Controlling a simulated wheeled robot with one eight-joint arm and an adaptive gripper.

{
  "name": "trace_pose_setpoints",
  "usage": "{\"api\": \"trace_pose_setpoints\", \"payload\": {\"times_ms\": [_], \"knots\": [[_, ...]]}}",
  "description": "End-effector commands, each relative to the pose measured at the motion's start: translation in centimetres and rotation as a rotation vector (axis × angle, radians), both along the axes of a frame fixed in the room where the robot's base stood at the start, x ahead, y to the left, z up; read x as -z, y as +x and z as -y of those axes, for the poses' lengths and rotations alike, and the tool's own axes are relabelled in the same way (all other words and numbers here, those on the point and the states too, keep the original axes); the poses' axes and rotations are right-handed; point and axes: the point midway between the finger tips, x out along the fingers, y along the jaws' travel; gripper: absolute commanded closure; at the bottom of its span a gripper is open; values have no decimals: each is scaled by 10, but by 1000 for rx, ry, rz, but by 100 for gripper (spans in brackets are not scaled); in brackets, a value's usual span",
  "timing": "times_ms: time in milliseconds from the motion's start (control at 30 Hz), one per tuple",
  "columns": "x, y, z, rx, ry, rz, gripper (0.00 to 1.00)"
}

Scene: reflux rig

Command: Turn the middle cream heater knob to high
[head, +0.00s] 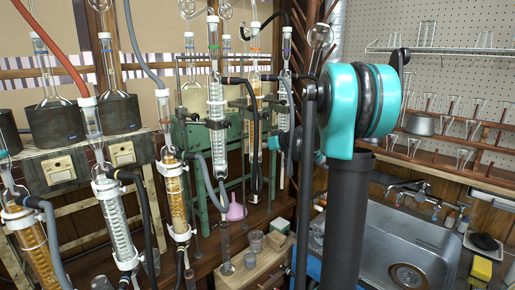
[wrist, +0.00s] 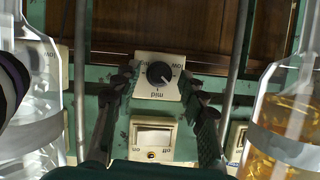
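In the wrist view, a round black knob (wrist: 160,74) sits on a square cream plate (wrist: 144,62). The plate's lettering is upside down, with "mid" below the knob and "low" at the upper right. A small pale mark shows at the knob's lower right, but its exact setting is hard to read. My gripper (wrist: 164,99) is open, with one green-padded finger on each side below the plate. The knob lies between and beyond the fingertips, apparently untouched. In the head view, my gripper and this knob cannot be made out behind the glassware.
A cream switch (wrist: 153,139) marked "off" lies between the fingers. A clear bottle (wrist: 35,110) is close on the left and an amber-filled bottle (wrist: 285,115) on the right. Glass condensers (head: 215,90) and hoses crowd the green frame (head: 190,145). A sink (head: 405,250) is at right.

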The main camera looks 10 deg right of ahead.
Motion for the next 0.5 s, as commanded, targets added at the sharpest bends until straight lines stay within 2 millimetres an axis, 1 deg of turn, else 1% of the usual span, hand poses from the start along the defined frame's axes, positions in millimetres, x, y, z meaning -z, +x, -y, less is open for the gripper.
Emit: {"api": "trace_pose_setpoints", "payload": {"times_ms": [33, 67, 300, 400, 500], "knots": [[0, 0, 0, 0, 0, 0, 66], [0, 0, 0, 0, 0, 0, 70], [0, 0, 0, 0, 0, 0, 100], [0, 0, 0, 0, 3, -2, 100], [0, 1, 1, 1, 46, -32, 100]]}}
